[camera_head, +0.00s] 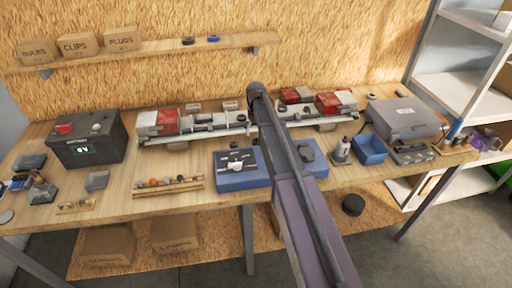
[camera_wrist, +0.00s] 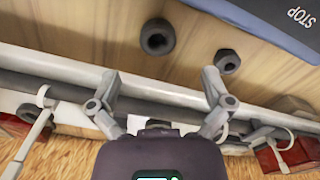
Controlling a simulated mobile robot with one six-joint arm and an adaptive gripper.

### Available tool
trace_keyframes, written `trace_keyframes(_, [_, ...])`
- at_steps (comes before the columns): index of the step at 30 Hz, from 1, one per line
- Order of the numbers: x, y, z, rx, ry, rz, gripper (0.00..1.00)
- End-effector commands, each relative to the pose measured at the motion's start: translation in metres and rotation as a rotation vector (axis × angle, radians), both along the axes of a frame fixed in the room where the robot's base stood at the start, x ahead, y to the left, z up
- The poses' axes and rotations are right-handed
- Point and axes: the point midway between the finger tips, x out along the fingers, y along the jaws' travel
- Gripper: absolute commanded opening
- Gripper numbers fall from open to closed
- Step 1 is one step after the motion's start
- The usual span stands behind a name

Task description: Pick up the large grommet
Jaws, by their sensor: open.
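A large black ring (camera_wrist: 157,37), which looks like the large grommet, lies on the wooden bench top in the wrist view. A smaller dark ring (camera_wrist: 227,61) lies to its right. My gripper (camera_wrist: 160,82) is open and empty, its two fingers spread apart. In the wrist picture, the large ring appears above the gap between the fingertips, apart from both. The fingers appear over a long grey bar. In the head view my arm hides the gripper, and I cannot make out the large ring there.
The light bar (camera_head: 200,134) with red and white lamps runs along the bench. A blue panel marked STOP (camera_wrist: 285,20) is close to the smaller ring. Blue boxes (camera_head: 240,180), a blue bin (camera_head: 370,149) and a grey case (camera_head: 405,116) also stand on the bench.

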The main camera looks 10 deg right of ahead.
Motion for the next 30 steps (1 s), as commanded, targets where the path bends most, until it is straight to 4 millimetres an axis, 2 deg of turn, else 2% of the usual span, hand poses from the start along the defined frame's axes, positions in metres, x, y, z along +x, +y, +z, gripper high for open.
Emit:
trace_keyframes(3, [0.000,0.000,-0.007,0.000,0.000,0.000,1.00])
trace_keyframes(20, [0.000,0.001,-0.010,0.000,0.000,0.001,1.00])
trace_keyframes(30, [-0.001,-0.001,-0.032,0.000,0.000,0.002,1.00])
